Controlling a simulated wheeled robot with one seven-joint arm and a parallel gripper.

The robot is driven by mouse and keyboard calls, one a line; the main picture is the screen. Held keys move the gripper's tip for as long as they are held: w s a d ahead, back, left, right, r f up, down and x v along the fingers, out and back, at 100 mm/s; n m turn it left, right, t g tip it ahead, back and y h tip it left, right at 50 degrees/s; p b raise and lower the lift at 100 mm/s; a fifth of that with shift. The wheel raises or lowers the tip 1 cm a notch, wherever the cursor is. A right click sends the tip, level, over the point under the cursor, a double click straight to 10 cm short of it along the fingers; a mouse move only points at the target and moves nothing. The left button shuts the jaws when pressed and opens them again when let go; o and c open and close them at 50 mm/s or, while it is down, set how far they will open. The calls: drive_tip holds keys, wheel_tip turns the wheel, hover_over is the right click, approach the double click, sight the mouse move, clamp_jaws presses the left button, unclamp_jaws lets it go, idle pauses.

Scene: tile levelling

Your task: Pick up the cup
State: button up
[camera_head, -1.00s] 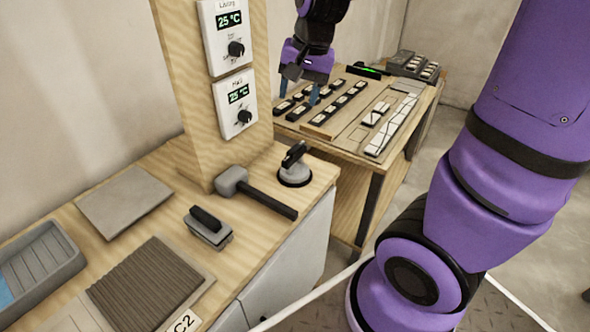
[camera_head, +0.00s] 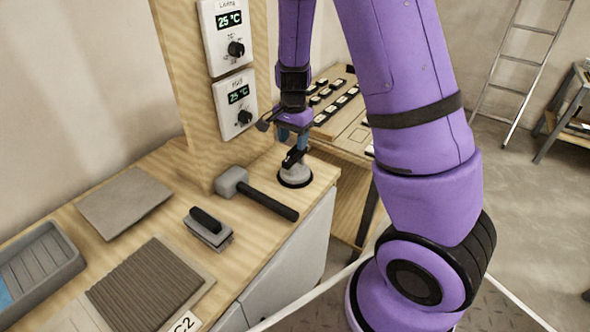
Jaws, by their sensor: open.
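The only cup-like thing I see is a suction cup (camera_head: 295,175) with a grey round body, a dark rim and a black handle on top. It stands upright on the wooden bench near the right edge, beside the post. My gripper (camera_head: 293,144) is open, its blue fingers pointing down just above or around the black handle. The gripper partly hides the top of the handle. I cannot tell whether the fingers touch it.
A rubber mallet (camera_head: 255,194) lies just left of the suction cup. A float-like tool (camera_head: 208,227), a grey tile (camera_head: 123,202), a ribbed tile (camera_head: 148,287) and a grey tray (camera_head: 38,268) are further left. The wooden post (camera_head: 200,130) with two thermostats stands close behind.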

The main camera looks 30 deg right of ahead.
sight(295, 149)
drive_tip(key=shift+s+d+f, duration=0.1)
drive_tip(key=shift+f, duration=1.6)
drive_tip(key=shift+s+d+f, duration=0.1)
drive_tip(key=shift+f, duration=1.6)
clamp_jaws()
